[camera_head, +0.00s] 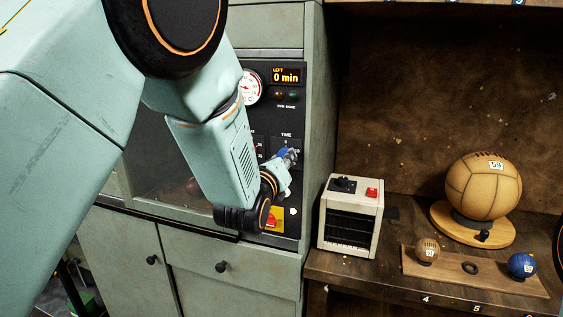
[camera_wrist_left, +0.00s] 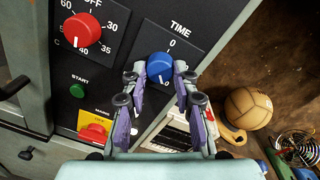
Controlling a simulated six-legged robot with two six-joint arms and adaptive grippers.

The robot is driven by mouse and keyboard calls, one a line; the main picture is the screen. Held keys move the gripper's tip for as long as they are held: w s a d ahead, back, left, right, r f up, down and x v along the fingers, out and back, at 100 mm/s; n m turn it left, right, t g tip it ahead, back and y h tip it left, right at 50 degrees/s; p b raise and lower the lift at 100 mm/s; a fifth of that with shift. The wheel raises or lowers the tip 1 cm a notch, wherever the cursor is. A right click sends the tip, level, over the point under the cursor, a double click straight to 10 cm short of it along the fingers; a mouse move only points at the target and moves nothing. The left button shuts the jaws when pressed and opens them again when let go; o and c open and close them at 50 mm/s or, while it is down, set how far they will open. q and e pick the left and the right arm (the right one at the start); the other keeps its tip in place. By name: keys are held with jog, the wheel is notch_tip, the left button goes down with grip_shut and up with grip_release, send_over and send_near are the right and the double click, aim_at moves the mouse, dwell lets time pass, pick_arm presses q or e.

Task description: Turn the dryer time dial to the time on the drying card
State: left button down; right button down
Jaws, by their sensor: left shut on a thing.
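The blue time dial (camera_wrist_left: 159,67) sits under the label TIME on the dryer's dark panel (camera_head: 285,115). My left gripper (camera_wrist_left: 158,77) is shut on the dial, one finger on each side. In the head view the left gripper (camera_head: 287,165) covers most of the dial. The dial's white mark points down; the number by it is partly hidden, with only a 0 showing. Another 0 stands above the dial. The display (camera_head: 286,76) reads LEFT 0 min. I cannot make out a drying card in either view. My right gripper is not in view.
A red dial (camera_wrist_left: 83,30), a green start button (camera_wrist_left: 77,91) and a red switch on yellow (camera_wrist_left: 93,130) are on the same panel. A cream box with a red button (camera_head: 350,215) stands right of the dryer. A ball marked 59 (camera_head: 484,185) rests on a wooden stand.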

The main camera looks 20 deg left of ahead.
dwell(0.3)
pick_arm(q)
jog(key=c, duration=1)
grip_release()
jog(key=shift+c, duration=0.2)
jog(key=s, duration=0.7)
jog(key=shift+s+r, duration=0.2)
jog(key=shift+s, duration=0.05)
